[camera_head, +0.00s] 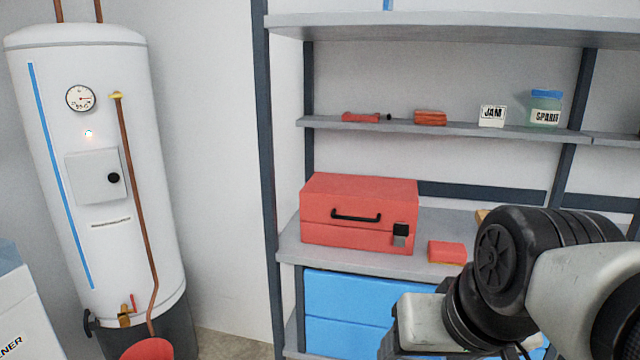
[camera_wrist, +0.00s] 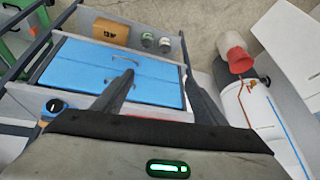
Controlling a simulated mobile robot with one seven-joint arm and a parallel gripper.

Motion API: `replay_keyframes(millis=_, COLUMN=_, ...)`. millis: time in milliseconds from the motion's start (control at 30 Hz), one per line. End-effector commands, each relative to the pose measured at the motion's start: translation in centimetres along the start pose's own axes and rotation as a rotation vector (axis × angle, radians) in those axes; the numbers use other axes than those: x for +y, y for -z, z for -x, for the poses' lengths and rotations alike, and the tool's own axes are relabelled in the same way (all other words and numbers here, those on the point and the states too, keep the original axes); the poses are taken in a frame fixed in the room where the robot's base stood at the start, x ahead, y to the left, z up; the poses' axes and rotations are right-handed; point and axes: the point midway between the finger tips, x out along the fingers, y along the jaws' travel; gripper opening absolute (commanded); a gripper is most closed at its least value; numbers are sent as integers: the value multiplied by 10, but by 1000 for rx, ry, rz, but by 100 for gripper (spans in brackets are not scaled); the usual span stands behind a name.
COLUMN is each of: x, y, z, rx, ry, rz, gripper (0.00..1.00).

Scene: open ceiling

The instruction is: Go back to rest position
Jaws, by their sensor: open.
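My gripper (camera_wrist: 160,95) shows in the wrist view with its two dark fingers spread apart and nothing between them. Beyond the fingers is a blue drawer unit (camera_wrist: 80,75) on the lower part of the shelving. In the head view my arm reaches in from the lower right, in front of the shelving, and the fingertips are not clearly visible. The blue drawer unit (camera_head: 345,300) also shows there, partly hidden behind my arm.
A metal shelving unit (camera_head: 440,132) holds a red toolbox (camera_head: 358,228), a red box with a yellow base (camera_head: 447,251), jars (camera_head: 545,107) and small red items. A white boiler (camera_head: 95,200) stands at left above a red bucket (camera_head: 148,349). Bare wall separates boiler and shelving.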

Motion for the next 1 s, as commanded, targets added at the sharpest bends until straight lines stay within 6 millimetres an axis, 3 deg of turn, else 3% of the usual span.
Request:
replay_keyframes(millis=33, x=8, y=-14, z=-3, rx=10, ry=-49, rz=50, gripper=65)
replay_keyframes(millis=67, x=11, y=-14, z=2, rx=12, ry=-71, rz=68, gripper=65)
replay_keyframes(millis=100, x=8, y=-2, z=20, rx=9, ry=-63, rz=57, gripper=65)
replay_keyframes(millis=367, x=4, y=27, z=74, rx=6, ry=-60, rz=54, gripper=65)
replay_keyframes(millis=700, x=-5, y=82, z=177, rx=5, ry=-59, rz=53, gripper=65)
replay_keyframes(millis=833, x=-7, y=92, z=197, rx=5, ry=-59, rz=53, gripper=65)
replay_keyframes(millis=1000, x=-8, y=95, z=202, rx=5, ry=-59, rz=53, gripper=65)
